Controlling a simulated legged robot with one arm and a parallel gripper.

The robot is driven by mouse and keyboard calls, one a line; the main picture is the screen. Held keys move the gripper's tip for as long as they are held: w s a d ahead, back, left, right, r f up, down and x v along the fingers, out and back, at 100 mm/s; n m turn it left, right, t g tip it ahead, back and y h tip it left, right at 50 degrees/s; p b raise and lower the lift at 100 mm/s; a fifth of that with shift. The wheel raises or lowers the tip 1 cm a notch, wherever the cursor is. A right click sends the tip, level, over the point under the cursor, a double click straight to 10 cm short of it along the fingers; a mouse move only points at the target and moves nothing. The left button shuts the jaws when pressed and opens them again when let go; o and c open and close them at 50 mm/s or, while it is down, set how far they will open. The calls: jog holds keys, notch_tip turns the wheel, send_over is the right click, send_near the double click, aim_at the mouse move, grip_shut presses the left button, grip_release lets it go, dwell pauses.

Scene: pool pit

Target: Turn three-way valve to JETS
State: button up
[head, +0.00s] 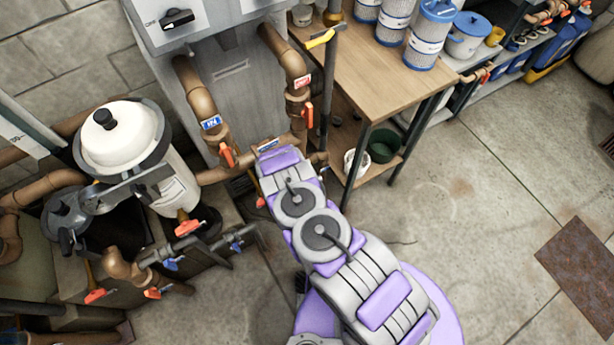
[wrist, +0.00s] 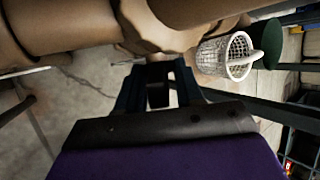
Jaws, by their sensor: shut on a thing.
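The brown pipe body of the three-way valve (wrist: 150,25) fills the top of the wrist view. In the head view, brown pipework (head: 222,174) with a blue label (head: 268,145) runs to the end of my arm. My gripper (wrist: 158,78) is right under the valve, its two dark fingers closed on a small dark part between them, which looks like the valve handle. The handle is mostly hidden by the fingers, and its pointing direction cannot be read. In the head view my purple and grey arm hides the gripper and the handle. The label wording is too small to read.
A white filter tank (head: 118,140) and pipes with red and blue handles stand left. A grey heater cabinet (head: 232,85) stands behind. A wooden bench (head: 365,60) is close on the right, with a white basket (wrist: 228,55) beneath it. Floor at right is open around a rusty plate (head: 580,262).

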jog(key=shift+s+a+f+n+t+h, duration=0.1)
jog(key=shift+a+n+t+h, duration=0.05)
jog(key=shift+t+h, duration=0.35)
jog(key=shift+s+a+f+n+t+h, duration=0.1)
jog(key=shift+n+t+h, duration=0.05)
jog(key=shift+t+h, duration=0.3)
jog(key=o, duration=0.7)
jog(key=shift+c, duration=0.2)
jog(key=s+a+r+p, duration=0.1)
jog(key=s+a+p, duration=0.2)
jog(key=s, duration=0.9)
jog(key=a, duration=0.3)
jog(key=shift+s+a+r+p, duration=0.2)
jog(key=shift+s+r+p, duration=0.15)
jog(key=shift+r, duration=0.05)
